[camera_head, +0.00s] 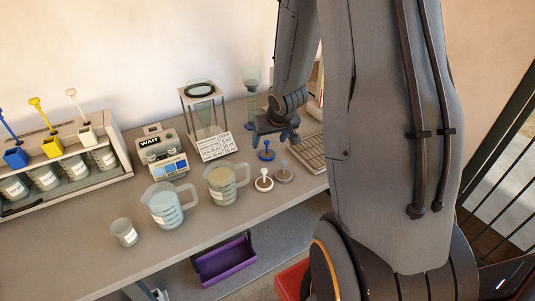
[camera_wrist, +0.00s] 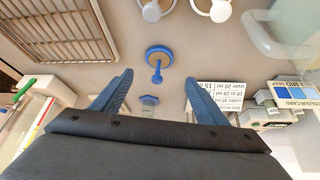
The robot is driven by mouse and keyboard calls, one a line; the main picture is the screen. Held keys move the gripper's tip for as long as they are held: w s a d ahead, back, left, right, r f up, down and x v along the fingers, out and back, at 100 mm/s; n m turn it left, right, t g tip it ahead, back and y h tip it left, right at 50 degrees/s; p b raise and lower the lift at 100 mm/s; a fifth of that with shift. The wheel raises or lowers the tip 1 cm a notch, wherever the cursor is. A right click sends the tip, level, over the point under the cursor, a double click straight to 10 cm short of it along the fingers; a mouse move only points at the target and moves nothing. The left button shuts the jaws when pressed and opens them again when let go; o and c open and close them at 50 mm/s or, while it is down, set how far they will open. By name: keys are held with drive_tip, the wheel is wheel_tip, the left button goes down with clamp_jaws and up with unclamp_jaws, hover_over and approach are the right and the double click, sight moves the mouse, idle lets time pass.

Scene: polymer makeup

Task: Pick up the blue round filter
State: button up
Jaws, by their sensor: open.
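The blue round filter (camera_head: 267,151) stands on the bench in the head view, a round base with a thin stem and knob. In the wrist view the blue round filter (camera_wrist: 158,58) lies ahead of the fingertips, roughly centred between them. My gripper (camera_head: 277,134) is just above and beyond the filter in the head view, close to it. In the wrist view my gripper (camera_wrist: 157,85) has its two blue fingers spread wide with nothing between them. The filter appears apart from both fingers.
White (camera_head: 264,181) and grey (camera_head: 283,173) round filters stand nearby. A keyboard-like slatted tray (camera_head: 310,153) lies right. A white text card (camera_head: 217,146) and framed glass vessel (camera_head: 203,102) stand left. Jugs (camera_head: 168,204) and (camera_head: 224,184) stand nearer the front edge.

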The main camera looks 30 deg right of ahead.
sight(267, 146)
drive_tip(key=shift+d+x, duration=0.2)
drive_tip(key=shift+x, duration=3.8)
drive_tip(key=shift+r, duration=0.1)
drive_tip(key=shift+c, duration=0.4)
drive_tip(key=c, duration=1.1)
